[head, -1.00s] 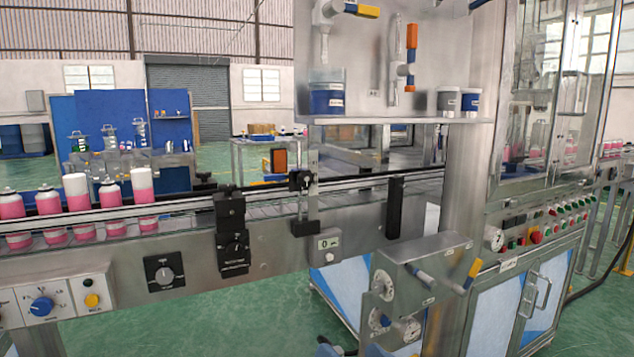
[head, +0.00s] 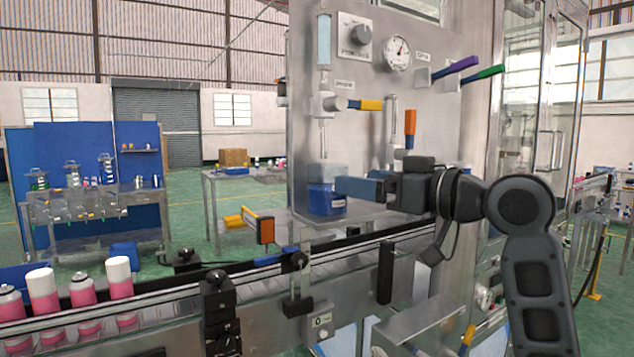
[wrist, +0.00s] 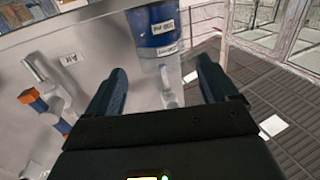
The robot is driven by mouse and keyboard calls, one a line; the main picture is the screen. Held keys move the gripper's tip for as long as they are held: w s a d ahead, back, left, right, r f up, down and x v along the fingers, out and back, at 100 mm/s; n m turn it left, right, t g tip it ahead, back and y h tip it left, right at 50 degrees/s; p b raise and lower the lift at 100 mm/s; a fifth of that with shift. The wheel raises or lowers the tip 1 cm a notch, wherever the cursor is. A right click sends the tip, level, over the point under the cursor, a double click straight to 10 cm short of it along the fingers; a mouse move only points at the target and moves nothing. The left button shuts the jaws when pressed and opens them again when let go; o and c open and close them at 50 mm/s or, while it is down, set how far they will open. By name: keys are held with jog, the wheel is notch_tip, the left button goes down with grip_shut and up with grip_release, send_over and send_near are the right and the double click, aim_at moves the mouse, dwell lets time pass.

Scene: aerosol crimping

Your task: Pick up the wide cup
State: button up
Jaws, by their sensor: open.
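The wide cup (head: 324,202) stands on the steel shelf of the machine in the head view, with a pale, clear-looking top and a dark blue lower part with a label. In the wrist view the wide cup (wrist: 156,28) is at the top middle, beyond the fingertips. My gripper (head: 343,188) is just right of the cup in the head view, its blue fingers pointing left at it. In the wrist view my gripper (wrist: 163,70) is open, with nothing visibly held between the fingers. The head view does not settle whether a finger touches the cup.
An orange-handled valve (head: 410,125) and a yellow-handled valve (head: 365,105) are on the panel above. A conveyor (head: 150,312) with several pink-and-white cans (head: 82,291) runs below the shelf. The two smaller cups seen earlier are hidden behind my arm.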

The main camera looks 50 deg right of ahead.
aim_at(345, 173)
jog(key=w, duration=0.2)
jog(key=w+p, duration=0.1)
jog(key=w, duration=0.2)
jog(key=w+r+p, duration=0.1)
jog(key=w, duration=0.1)
jog(key=shift+w+a, duration=0.15)
jog(key=shift+w+f, duration=0.1)
jog(key=shift+w, duration=0.2)
jog(key=shift+c, duration=0.2)
jog(key=c, duration=0.8)
jog(key=shift+r+p, duration=0.35)
jog(key=shift+p, duration=0.2)
